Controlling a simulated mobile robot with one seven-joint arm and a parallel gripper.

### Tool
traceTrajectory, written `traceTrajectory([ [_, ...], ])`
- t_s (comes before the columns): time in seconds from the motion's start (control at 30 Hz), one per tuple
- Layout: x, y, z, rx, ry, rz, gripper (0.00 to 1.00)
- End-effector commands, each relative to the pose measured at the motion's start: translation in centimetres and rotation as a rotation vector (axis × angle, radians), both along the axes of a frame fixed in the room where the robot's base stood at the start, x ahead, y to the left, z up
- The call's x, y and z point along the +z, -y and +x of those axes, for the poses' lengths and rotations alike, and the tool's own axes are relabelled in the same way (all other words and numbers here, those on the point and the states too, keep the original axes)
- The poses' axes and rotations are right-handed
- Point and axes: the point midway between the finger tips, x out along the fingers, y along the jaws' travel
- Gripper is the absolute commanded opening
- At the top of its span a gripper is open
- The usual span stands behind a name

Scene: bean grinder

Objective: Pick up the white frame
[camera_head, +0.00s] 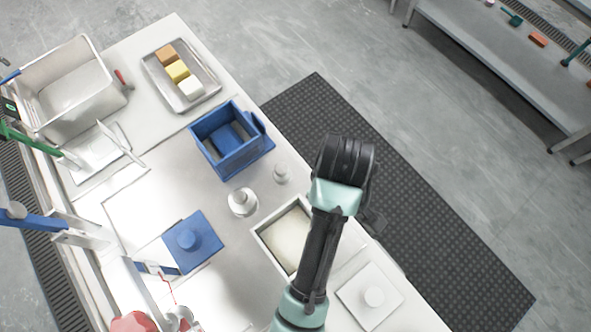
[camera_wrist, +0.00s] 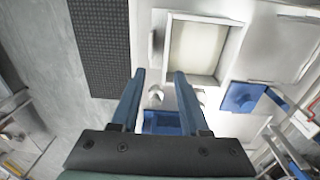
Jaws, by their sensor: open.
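The white frame (camera_head: 273,214) is a rectangular open box shape with pale contents or floor inside, on the table near its right side. My arm covers its right part in the head view. In the wrist view the white frame (camera_wrist: 166,42) shows whole, beyond my fingertips. My gripper (camera_wrist: 159,75) is open and empty, its two blue fingers apart. The fingers point toward the area by the frame's near edge and do not appear to touch it. In the head view my arm hides most of the gripper.
A blue box (camera_head: 228,163) and two small white knobbed pieces (camera_head: 242,202) stand near the frame. A blue plate with a knob (camera_head: 205,255) lies left, a white one (camera_head: 352,299) lower right. A metal tray (camera_head: 210,92) holds blocks. A dark mat (camera_head: 440,235) covers the floor.

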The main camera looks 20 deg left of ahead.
Motion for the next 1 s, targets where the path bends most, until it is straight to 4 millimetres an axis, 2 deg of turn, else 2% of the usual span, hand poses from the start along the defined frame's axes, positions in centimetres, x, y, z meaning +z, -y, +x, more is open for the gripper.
traceTrajectory([
  [0.1,-1.4,-0.1,-1.4,0.020,-0.057,0.001,0.45],
  [0.4,-6.8,-0.1,-1.3,0.020,-0.055,0.002,0.45],
  [0.73,-9.1,-0.3,-1.0,0.019,-0.051,0.001,0.45],
  [1.0,-12.4,-0.8,-0.7,0.019,-0.050,0.001,0.45],
])
